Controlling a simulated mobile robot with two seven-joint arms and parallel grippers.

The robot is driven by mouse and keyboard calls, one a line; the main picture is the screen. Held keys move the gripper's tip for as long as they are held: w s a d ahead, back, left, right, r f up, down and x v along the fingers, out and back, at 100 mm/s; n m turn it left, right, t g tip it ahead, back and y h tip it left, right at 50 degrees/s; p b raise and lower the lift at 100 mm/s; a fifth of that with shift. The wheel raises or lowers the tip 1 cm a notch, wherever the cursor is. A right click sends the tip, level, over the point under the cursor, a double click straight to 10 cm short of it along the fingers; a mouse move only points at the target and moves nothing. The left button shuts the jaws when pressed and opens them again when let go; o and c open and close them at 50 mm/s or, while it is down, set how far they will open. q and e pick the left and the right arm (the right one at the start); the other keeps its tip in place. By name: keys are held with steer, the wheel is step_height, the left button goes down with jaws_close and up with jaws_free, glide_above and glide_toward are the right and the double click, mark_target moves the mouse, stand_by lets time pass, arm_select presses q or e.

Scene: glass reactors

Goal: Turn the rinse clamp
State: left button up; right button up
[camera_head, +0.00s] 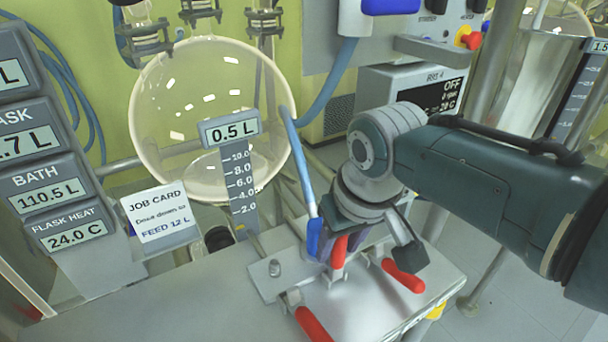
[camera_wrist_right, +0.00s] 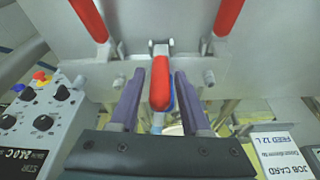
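My right gripper (camera_head: 343,246) reaches down over a metal plate (camera_head: 372,310) with several red-handled clamps. In the right wrist view its two purple fingers (camera_wrist_right: 160,84) stand apart on either side of one red handle (camera_wrist_right: 160,90). Narrow gaps show between handle and fingers, so the gripper looks open around it. This red handle also shows in the head view (camera_head: 338,252), partly hidden by the gripper. A blue hose end (camera_head: 313,238) stands just left of it. No label shows which clamp is the rinse clamp. My left gripper is not in view.
Other red handles lie to the right (camera_head: 403,276) and in front (camera_head: 314,324). A round glass flask (camera_head: 210,110) hangs behind, with a 0.5 L display (camera_head: 231,130) before it. A job card (camera_head: 160,216) stands at left. The bench at front left is clear.

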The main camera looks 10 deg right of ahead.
steer(key=shift+o, duration=0.5)
steer(key=shift+r, duration=0.1)
steer(key=shift+r, duration=0.3)
steer(key=p+v, duration=0.5)
steer(key=v, duration=0.4)
steer(key=shift+s+r, duration=0.1)
steer(key=shift+r, duration=0.05)
